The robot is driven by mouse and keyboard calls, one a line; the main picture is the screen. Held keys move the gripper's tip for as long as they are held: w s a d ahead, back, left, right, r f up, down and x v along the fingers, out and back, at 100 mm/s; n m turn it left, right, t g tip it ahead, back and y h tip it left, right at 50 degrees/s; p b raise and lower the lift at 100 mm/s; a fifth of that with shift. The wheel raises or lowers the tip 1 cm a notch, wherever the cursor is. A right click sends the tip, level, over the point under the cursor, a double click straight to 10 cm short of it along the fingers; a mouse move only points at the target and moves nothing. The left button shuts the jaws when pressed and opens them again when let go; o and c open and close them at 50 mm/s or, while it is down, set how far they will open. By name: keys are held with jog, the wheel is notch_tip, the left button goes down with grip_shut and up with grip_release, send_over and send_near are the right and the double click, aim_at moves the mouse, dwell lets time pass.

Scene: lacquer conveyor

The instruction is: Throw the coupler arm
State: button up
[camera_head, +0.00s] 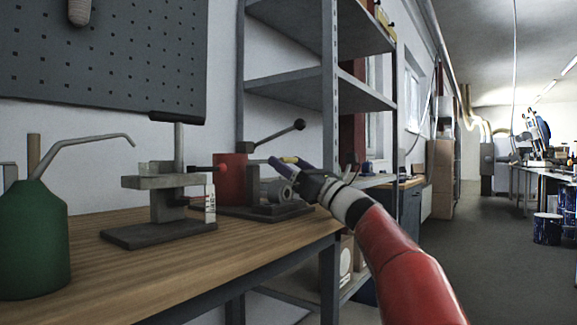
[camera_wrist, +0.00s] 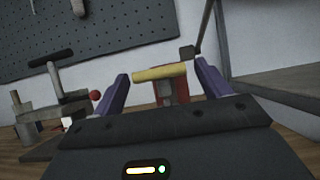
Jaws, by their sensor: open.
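My gripper (camera_head: 284,166) is open in front of the machine at the right end of the wooden bench. In the wrist view its purple fingers stand apart, and the gap (camera_wrist: 161,78) lies around a yellow bar (camera_wrist: 150,73). The bar is between or just beyond the fingertips; contact is not clear. The bar also shows small in the head view (camera_head: 289,159). Behind it is a red block (camera_head: 230,173), also in the wrist view (camera_wrist: 178,94). A dark lever (camera_head: 275,137) with a ball knob slants up to the right. I cannot tell which is the coupler arm.
A grey press (camera_head: 160,184) with a black top handle and red knob stands to the left, a small white bottle (camera_head: 210,203) beside it. A green oil can (camera_head: 35,240) is at the near left. Metal shelving (camera_head: 330,100) rises behind.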

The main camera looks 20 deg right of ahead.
jog(key=v, duration=0.7)
jog(key=shift+b, duration=0.4)
jog(key=shift+w, duration=0.1)
